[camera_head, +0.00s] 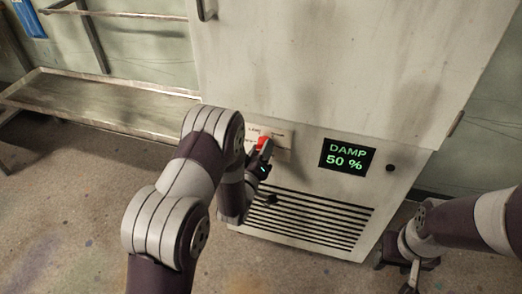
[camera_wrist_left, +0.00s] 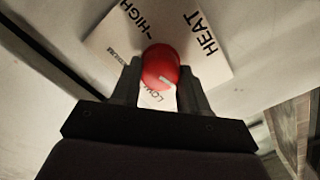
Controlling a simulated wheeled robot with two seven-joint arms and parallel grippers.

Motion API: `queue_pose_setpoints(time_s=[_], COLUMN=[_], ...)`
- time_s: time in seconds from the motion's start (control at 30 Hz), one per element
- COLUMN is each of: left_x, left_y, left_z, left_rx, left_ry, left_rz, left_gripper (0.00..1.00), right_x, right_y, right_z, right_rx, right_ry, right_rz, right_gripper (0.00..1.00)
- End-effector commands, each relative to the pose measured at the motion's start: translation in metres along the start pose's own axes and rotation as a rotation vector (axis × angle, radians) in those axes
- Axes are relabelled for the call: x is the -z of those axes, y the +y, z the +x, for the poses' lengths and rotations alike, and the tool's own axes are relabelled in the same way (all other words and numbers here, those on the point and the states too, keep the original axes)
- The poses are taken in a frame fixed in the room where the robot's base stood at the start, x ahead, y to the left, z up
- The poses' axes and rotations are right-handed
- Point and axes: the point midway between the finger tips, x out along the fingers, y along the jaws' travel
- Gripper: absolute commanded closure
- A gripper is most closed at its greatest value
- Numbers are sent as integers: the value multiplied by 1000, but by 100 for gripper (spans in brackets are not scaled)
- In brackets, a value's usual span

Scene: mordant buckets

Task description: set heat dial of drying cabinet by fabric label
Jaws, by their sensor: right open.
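The drying cabinet (camera_head: 330,60) is a pale, stained box with a dark display (camera_head: 347,156) reading "DAMP 50 %" in green. Its red heat dial (camera_wrist_left: 160,66) sits on a white plate (camera_wrist_left: 205,62) marked HEAT, HIGH, MEDIUM and LOW. The white mark on the dial points to the lower right in the wrist view, near LOW. The dial also shows in the head view (camera_head: 263,143), partly covered by my gripper. My left gripper (camera_wrist_left: 159,80) has a finger against each side of the dial. My right gripper (camera_head: 411,278) is open and empty, low at the right. No fabric label is readable.
A slatted vent (camera_head: 310,220) lies below the display, and a small dark round button (camera_head: 390,168) is right of it. A metal rack with a tray shelf (camera_head: 100,104) stands left of the cabinet. A blue item (camera_head: 30,18) hangs at the upper left. Floor in front is clear.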

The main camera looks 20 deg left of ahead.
Motion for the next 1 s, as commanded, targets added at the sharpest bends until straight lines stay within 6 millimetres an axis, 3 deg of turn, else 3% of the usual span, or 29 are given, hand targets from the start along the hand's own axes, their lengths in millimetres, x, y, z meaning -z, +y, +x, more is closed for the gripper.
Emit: queue_pose_setpoints(time_s=[0.03, 0.1, 0.57, 1.0], left_x=[0, 0, 0, 0], left_y=[0, 0, 1, 2], left_z=[0, 0, 0, 0], left_rx=[0, 0, 2, 13], left_ry=[0, 0, -3, -16], left_rz=[0, 0, 110, 500], left_gripper=[73, 87, 87, 87], right_x=[0, 0, 0, 0], right_y=[0, 0, 0, 0], right_z=[0, 0, -1, -3], right_rx=[0, 0, 0, 0], right_ry=[0, 0, 0, 0], right_rz=[0, 0, 0, 0], right_gripper=[51, 51, 51, 51])
